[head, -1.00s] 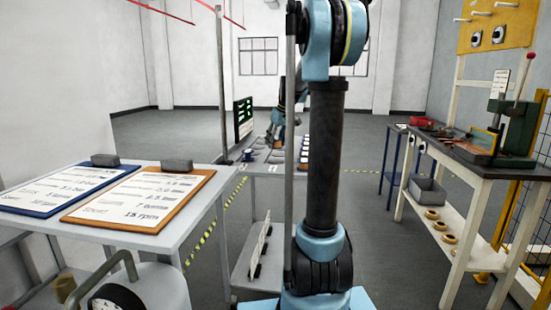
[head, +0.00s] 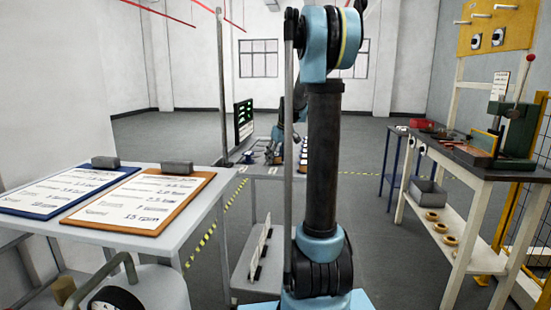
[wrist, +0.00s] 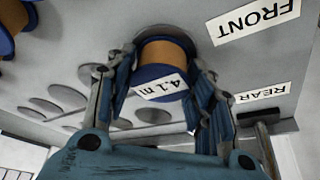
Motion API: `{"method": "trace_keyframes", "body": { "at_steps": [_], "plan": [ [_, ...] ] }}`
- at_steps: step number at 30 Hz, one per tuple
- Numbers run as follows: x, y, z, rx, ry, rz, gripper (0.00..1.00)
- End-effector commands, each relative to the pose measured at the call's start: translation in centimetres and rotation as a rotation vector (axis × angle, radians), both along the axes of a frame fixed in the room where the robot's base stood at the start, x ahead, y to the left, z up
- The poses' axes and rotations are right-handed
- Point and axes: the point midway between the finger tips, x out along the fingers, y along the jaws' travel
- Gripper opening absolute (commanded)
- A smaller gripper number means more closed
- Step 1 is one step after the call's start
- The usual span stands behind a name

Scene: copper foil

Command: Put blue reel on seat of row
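In the wrist view a blue reel (wrist: 160,53) with a copper-coloured winding and a white "4.1 m" label sits between the fingers of my gripper (wrist: 163,88). The fingers press close on both its sides, and my gripper looks shut on it. I cannot tell whether the reel touches the grey surface (wrist: 75,45) behind it. Several round grey seats (wrist: 68,96) lie on that surface, to the left of and below the reel; some are partly hidden by my fingers. In the head view my gripper (head: 272,156) is small and low over the far table; the reel cannot be made out there.
Another blue reel (wrist: 6,42) stands at the wrist view's left edge. White "FRONT" (wrist: 254,18) and "REAR" (wrist: 262,92) labels lie at right, with a dark block (wrist: 258,118) below. In the head view a lit screen (head: 243,120) stands beside the far table.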

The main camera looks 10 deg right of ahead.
Motion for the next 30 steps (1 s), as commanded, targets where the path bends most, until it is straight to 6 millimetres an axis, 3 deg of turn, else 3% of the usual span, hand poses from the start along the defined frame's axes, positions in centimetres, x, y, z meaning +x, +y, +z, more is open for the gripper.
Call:
{"method": "trace_keyframes", "body": {
  "at_steps": [16, 30],
  "plan": [
    [-0.3, -0.2, 0.8, 0.0, 0.0, -0.001, 0.67],
    [-3.1, -1.7, 8.5, 0.001, 0.0, -0.002, 0.67]
  ]
}}
